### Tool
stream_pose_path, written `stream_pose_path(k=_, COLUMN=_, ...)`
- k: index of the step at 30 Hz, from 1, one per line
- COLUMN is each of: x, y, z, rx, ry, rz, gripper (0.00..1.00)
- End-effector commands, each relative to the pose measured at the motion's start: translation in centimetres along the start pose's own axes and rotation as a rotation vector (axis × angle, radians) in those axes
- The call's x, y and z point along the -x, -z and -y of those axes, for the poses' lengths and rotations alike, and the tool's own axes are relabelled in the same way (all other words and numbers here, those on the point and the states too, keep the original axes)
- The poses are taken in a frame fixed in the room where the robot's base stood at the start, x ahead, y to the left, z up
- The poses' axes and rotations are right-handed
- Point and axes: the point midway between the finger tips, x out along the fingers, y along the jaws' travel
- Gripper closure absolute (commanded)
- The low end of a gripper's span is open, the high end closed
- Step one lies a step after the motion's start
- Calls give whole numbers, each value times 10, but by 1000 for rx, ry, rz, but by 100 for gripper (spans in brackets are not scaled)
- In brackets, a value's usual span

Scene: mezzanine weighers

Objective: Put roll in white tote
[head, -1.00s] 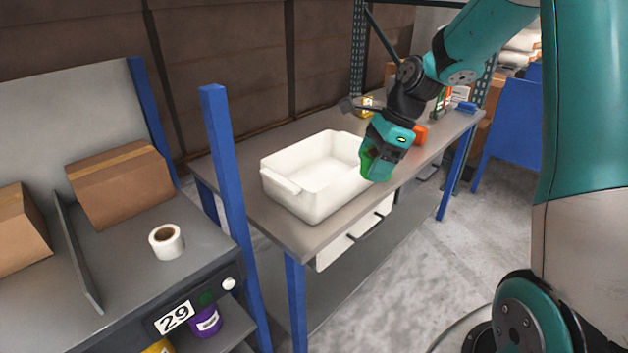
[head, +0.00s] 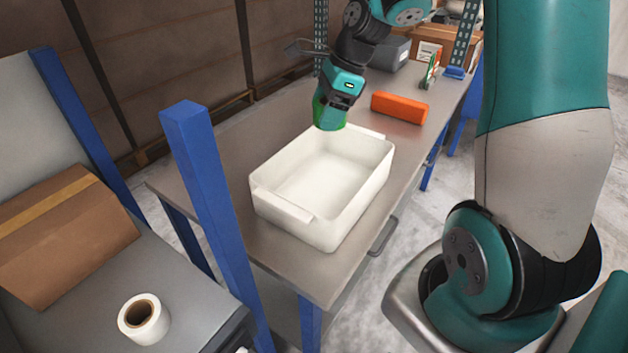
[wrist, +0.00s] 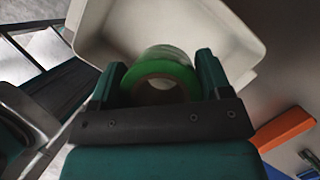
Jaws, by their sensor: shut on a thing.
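The green tape roll (wrist: 168,68) is held between the two fingers of my gripper (wrist: 160,85) in the wrist view. In the head view the green roll (head: 328,113) hangs below my gripper (head: 335,100), by the far edge of the white tote (head: 268,205). The tote is open, looks empty inside and stands on the grey workbench. Its wall also shows beyond the roll in the wrist view (wrist: 225,38). I cannot tell whether the roll is fully over the tote's opening.
An orange block (head: 399,108) lies on the workbench (head: 225,150) right of the tote, with a grey bin (head: 390,52) behind it. A white roll (head: 143,320) and a cardboard box (head: 65,240) stand on the left bench. A blue post (head: 207,215) rises between the benches.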

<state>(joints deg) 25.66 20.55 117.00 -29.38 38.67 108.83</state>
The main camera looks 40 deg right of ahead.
Motion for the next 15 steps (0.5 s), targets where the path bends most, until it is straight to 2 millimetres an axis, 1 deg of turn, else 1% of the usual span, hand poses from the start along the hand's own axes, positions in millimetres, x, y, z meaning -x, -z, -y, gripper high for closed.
stream_pose_path(k=5, x=-38, y=13, z=-2, rx=0, ry=-11, rz=0, gripper=55)
stream_pose_path(k=12, x=-101, y=38, z=-2, rx=2, ry=-10, rz=0, gripper=55)
stream_pose_path(k=15, x=-123, y=48, z=-2, rx=2, ry=-8, rz=-1, gripper=55)
